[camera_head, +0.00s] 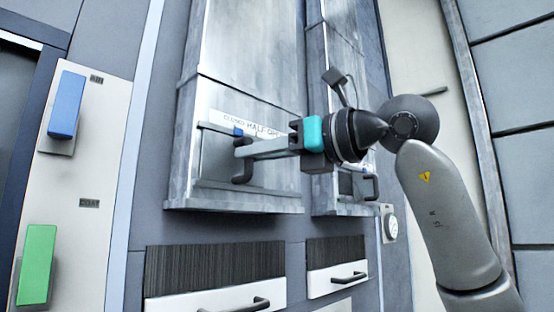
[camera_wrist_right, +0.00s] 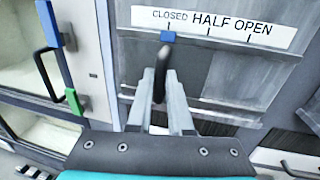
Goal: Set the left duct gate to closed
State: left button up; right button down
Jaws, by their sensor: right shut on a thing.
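The left duct gate (camera_head: 215,160) is a grey sliding plate low on the left metal duct. Its white label (camera_wrist_right: 285,38) reads CLOSED, HALF and OPEN from left to right. A blue pointer (camera_head: 238,131) on the gate stands under the word CLOSED; it also shows in the wrist view (camera_wrist_right: 168,37). My right gripper (camera_head: 243,152) reaches in from the right and is shut on the gate's dark handle (camera_head: 242,175). In the wrist view the handle (camera_wrist_right: 161,62) stands between the two fingers (camera_wrist_right: 158,88). My left gripper is not in view.
A second duct with its own gate handle (camera_head: 371,186) stands to the right, partly behind my right wrist. Drawers with dark handles (camera_head: 350,277) are below. A blue lever (camera_head: 66,104) and a green lever (camera_head: 37,264) are on a panel at the left. A round dial (camera_head: 391,228) is at the right.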

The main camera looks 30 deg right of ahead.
jog(key=shift+a, duration=0.25)
jog(key=c, duration=1.3)
grip_release()
jog(key=o, duration=0.5)
jog(key=shift+s+a, duration=0.15)
jog(key=shift+a, duration=0.05)
jog(key=shift+c, duration=0.2)
jog(key=shift+d, duration=0.15)
jog(key=b+v, duration=0.3)
jog(key=v, duration=1.2)
jog(key=shift+d+b, duration=0.15)
jog(key=shift+b, duration=0.15)
